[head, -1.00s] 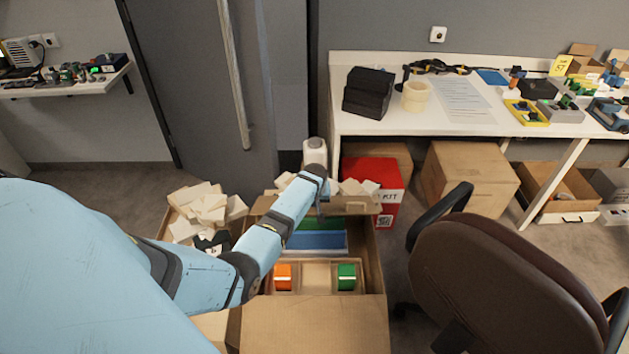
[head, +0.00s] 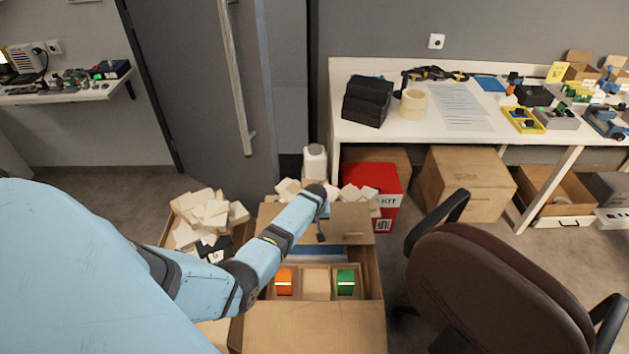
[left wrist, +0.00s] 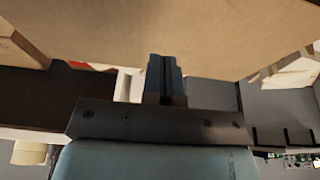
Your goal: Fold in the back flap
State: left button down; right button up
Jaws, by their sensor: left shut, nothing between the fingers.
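The open cardboard carton (head: 315,325) stands in front of me in the head view. Its back flap (head: 350,224) leans inward over the rear of the opening and hides part of the blue contents. My left gripper (head: 320,237) is shut and empty, at the flap, with the arm reaching in from the left. In the left wrist view the shut fingers (left wrist: 164,72) are close to a broad cardboard surface (left wrist: 170,30); I cannot tell whether they touch it. My right gripper is not in view.
A box of pale blocks (head: 210,212) stands at left. A white bottle (head: 315,162) and a red kit box (head: 372,188) stand behind. A brown chair (head: 500,290) is at right.

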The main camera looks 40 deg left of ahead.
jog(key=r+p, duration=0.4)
jog(key=p, duration=0.1)
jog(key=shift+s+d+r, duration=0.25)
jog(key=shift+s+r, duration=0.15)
